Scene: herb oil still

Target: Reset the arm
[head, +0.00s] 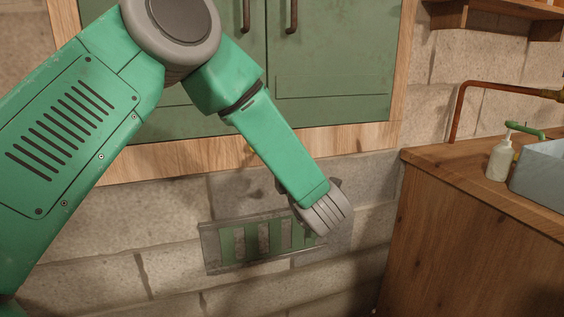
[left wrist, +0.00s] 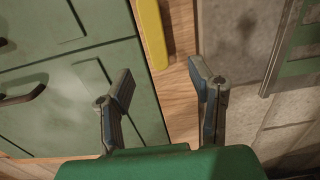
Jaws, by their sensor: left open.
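My left arm, green with grey joints, comes in from the left in the head view and reaches down across the cabinet front to the block wall. It ends in a grey rounded joint in front of the wall; the fingers cannot be made out there. In the left wrist view my left gripper (left wrist: 162,88) has its two dark fingers spread apart, with nothing between them. Behind the fingers are a green cabinet door and a wooden strip. My right gripper is in neither view.
A green cabinet (head: 330,60) with a wooden frame is behind my arm. Below it is a green slatted vent (head: 232,246). A wooden counter (head: 445,172) at right holds a soap bottle (head: 499,160) and a grey-blue basin (head: 542,172). A yellow bar (left wrist: 151,32) lies beyond the fingers.

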